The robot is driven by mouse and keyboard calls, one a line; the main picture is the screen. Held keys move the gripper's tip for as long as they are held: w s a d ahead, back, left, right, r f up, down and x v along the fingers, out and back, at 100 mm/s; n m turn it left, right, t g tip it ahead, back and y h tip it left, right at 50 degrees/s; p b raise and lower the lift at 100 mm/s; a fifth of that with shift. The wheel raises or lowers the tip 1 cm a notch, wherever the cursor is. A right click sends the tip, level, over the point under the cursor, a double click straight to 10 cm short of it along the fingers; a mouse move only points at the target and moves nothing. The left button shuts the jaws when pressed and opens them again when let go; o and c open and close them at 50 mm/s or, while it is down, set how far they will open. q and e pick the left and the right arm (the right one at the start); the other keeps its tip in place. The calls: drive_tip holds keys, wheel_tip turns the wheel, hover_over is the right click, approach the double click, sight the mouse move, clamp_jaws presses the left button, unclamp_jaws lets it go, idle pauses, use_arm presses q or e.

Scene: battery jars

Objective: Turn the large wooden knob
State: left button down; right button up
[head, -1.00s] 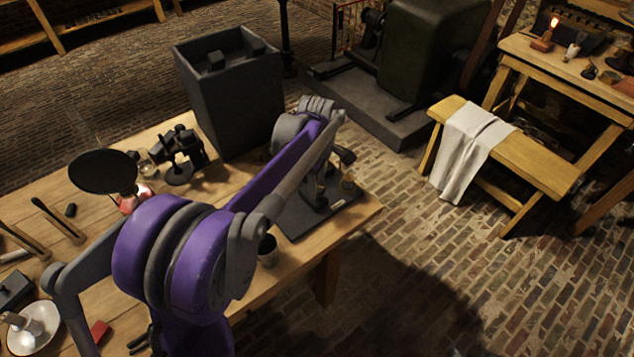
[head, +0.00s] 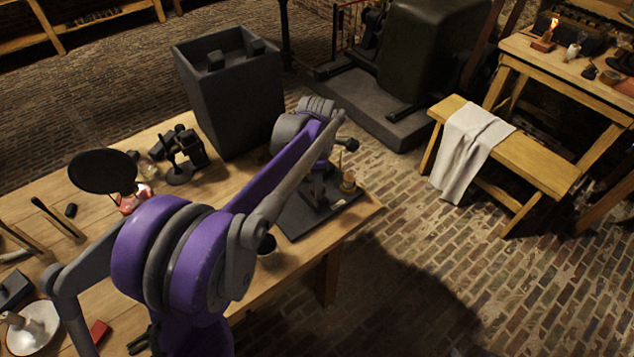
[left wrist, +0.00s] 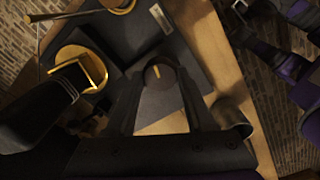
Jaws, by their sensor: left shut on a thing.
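The knob (left wrist: 158,75) shows in the left wrist view as a dark round piece with a short tan strip on its face. My left gripper (left wrist: 160,82) is shut on it, with one dark finger along each side. In the head view my left arm reaches over the dark base board (head: 292,226) at the table's right corner, and its wrist hangs above the apparatus there. The knob is hidden by the arm in the head view.
A brass fitting (left wrist: 82,66) stands left of the knob in the left wrist view. A tall dark box (head: 235,100) stands behind the arm. A dark disc (head: 104,171) and small tools crowd the wooden table (head: 225,190).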

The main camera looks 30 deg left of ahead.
idle(0.3)
use_arm(q)
drive_tip(key=shift+c, duration=1.3)
unclamp_jaws()
wheel_tip(320, 180, up, 11)
drive_tip(key=shift+p, duration=0.45)
drive_tip(key=shift+f, duration=0.1)
